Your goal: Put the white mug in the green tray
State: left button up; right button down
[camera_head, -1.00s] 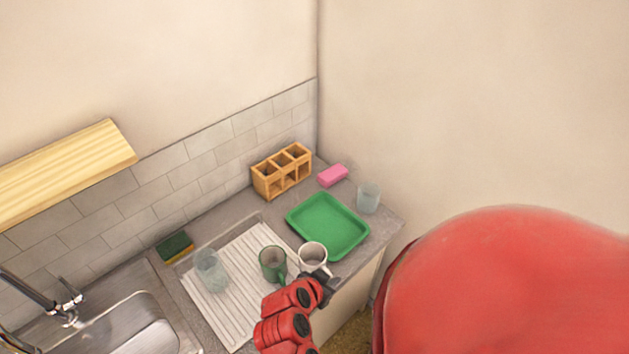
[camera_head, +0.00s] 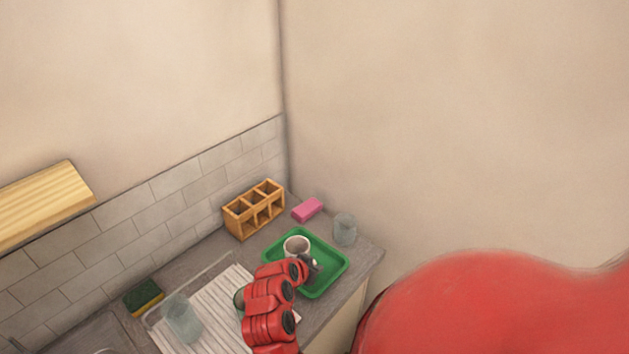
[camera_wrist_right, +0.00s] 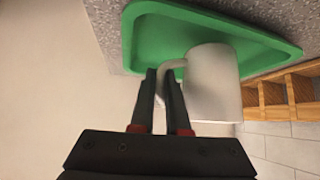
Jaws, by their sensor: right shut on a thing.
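The white mug (camera_head: 296,245) is over the green tray (camera_head: 330,283) in the head view. It also shows in the right wrist view (camera_wrist_right: 213,85), with the green tray (camera_wrist_right: 160,32) behind it. My right gripper (camera_head: 312,264) is shut on the mug's handle, which shows between the two fingers in the right wrist view (camera_wrist_right: 163,85). The mug looks upright in the head view. I cannot tell whether its base touches the tray floor. My left gripper is in neither view.
A green mug (camera_head: 239,298) is mostly hidden behind my right arm. A clear glass (camera_head: 183,318) stands on the ribbed drainboard (camera_head: 222,302). Another glass (camera_head: 344,230), a pink sponge (camera_head: 307,210) and a wooden holder (camera_head: 254,210) stand around the tray. A green-yellow sponge (camera_head: 144,297) lies left.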

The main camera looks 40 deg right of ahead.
notch_tip(320, 180, down, 2)
jog(key=shift+f, duration=0.1)
jog(key=c, duration=0.9)
grip_release()
